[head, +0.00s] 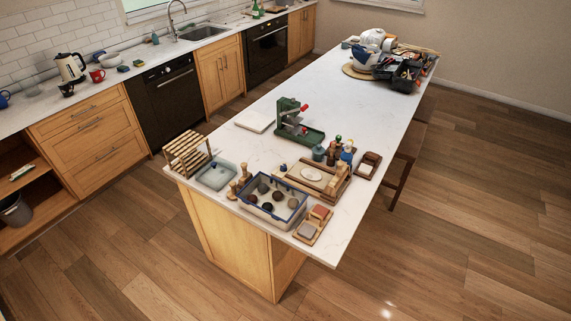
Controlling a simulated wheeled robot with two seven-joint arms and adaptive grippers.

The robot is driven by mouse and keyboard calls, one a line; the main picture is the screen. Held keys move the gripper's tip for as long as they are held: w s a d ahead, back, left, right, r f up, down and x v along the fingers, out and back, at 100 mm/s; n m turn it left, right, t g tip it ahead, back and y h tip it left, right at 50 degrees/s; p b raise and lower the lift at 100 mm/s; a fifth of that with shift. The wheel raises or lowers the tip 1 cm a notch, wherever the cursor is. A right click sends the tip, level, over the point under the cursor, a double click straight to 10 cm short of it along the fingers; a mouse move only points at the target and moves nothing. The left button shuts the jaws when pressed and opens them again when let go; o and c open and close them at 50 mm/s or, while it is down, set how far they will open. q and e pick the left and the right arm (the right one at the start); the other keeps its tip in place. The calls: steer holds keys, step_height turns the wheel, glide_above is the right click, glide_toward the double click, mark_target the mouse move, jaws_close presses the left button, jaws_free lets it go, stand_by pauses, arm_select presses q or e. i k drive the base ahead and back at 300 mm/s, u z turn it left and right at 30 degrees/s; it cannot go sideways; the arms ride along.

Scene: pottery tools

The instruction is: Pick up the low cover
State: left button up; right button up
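I cannot tell for certain which thing is the low cover. A flat white square piece (254,121) lies on the island counter, left of a green machine. A low, pale blue, shallow piece (215,177) sits near the counter's left corner, beside a wooden rack. A blue-rimmed bin (272,219) holding several dark and pale round lumps stands at the near edge; no cover lies over it. Neither of my grippers is in view.
The white island counter (335,95) has a clear middle stretch. A green machine with red knobs (291,121), a slatted wooden rack (187,153), a wooden tray (318,179) and small bottles (346,153) crowd its near end. More tools (405,77) stand at the far end.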

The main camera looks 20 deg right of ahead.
mark_target(216, 172)
steer(key=z, duration=0.75)
steer(key=i, duration=0.45)
